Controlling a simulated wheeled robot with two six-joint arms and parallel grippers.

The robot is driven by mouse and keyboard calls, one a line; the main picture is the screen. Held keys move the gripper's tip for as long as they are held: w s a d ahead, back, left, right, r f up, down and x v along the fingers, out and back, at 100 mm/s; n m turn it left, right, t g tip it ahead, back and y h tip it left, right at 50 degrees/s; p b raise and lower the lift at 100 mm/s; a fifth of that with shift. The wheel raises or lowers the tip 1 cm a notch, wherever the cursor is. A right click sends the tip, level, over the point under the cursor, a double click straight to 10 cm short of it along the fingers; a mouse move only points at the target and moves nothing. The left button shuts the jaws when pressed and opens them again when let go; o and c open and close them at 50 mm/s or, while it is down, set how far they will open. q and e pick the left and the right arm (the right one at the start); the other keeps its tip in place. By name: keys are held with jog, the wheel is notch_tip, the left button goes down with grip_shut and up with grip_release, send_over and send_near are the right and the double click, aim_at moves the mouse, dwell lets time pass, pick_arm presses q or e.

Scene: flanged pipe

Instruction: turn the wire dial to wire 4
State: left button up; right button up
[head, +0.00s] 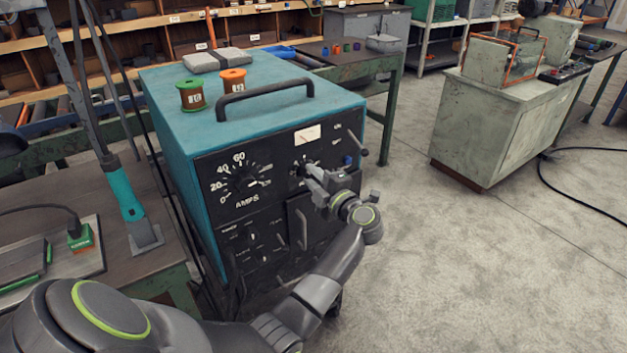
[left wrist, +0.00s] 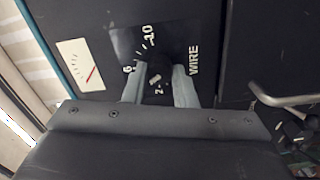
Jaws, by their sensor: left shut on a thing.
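The black wire dial (left wrist: 160,68) sits on the dark front panel, with the word WIRE and a scale marked 2, 6 and 10 around it. In the head view the dial is mostly hidden by my left gripper (head: 308,172). In the left wrist view the two pale fingers of my left gripper (left wrist: 158,88) stand on either side of the knob and are shut on it. A short light mark shows on the knob near the 2, but I cannot tell the exact setting. My right gripper is out of view.
The teal welder box (head: 165,90) has a top handle (head: 265,92) and two spools on it. An AMPS dial (head: 240,182) is left of the wire dial. A lever (head: 357,142) sticks out at the right. A metal handle (left wrist: 285,100) shows in the left wrist view.

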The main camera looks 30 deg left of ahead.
pick_arm(q)
jog(key=shift+f+n, duration=0.1)
jog(key=shift+n, duration=0.6)
jog(key=o, duration=1)
